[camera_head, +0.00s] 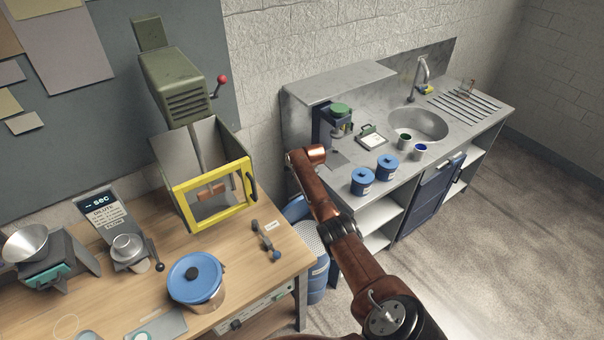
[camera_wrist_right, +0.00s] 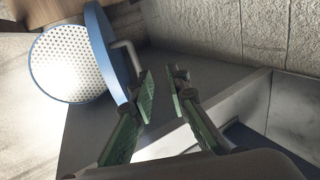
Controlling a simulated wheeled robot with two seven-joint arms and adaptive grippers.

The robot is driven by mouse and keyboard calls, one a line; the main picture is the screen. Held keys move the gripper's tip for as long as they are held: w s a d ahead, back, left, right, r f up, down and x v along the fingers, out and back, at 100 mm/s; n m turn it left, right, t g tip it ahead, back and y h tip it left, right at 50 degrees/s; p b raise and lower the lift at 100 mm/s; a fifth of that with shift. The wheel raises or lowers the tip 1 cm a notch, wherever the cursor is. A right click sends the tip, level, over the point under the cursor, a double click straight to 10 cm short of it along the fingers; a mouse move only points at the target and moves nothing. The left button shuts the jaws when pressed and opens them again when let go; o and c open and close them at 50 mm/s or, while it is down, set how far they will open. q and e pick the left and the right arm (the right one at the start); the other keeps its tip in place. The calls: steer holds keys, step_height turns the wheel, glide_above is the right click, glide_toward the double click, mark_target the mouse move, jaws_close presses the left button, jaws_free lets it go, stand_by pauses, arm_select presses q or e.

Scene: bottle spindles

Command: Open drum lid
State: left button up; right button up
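The blue drum (camera_head: 318,285) stands on the floor between the wooden table and the sink counter, partly hidden by the table and my right arm. Its blue lid (camera_head: 294,208) is raised, tilted up at the back, and the white perforated top shows below it. In the right wrist view, the lid (camera_wrist_right: 100,40) stands at a steep angle beside the perforated round top (camera_wrist_right: 66,66), with a grey bar handle (camera_wrist_right: 126,57) on its outer face. My right gripper (camera_wrist_right: 161,91) is open and empty, its green fingertips apart and just right of the handle. My left gripper is out of view.
The wooden table (camera_head: 255,285) at left holds a blue-lidded pot (camera_head: 197,282) and a yellow-framed press (camera_head: 215,195). The sink counter (camera_head: 375,150) at right carries two blue canisters and cups. Walls are close behind the drum. Floor at right is clear.

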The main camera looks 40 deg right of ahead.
steer(key=v, duration=1)
stand_by(0.4)
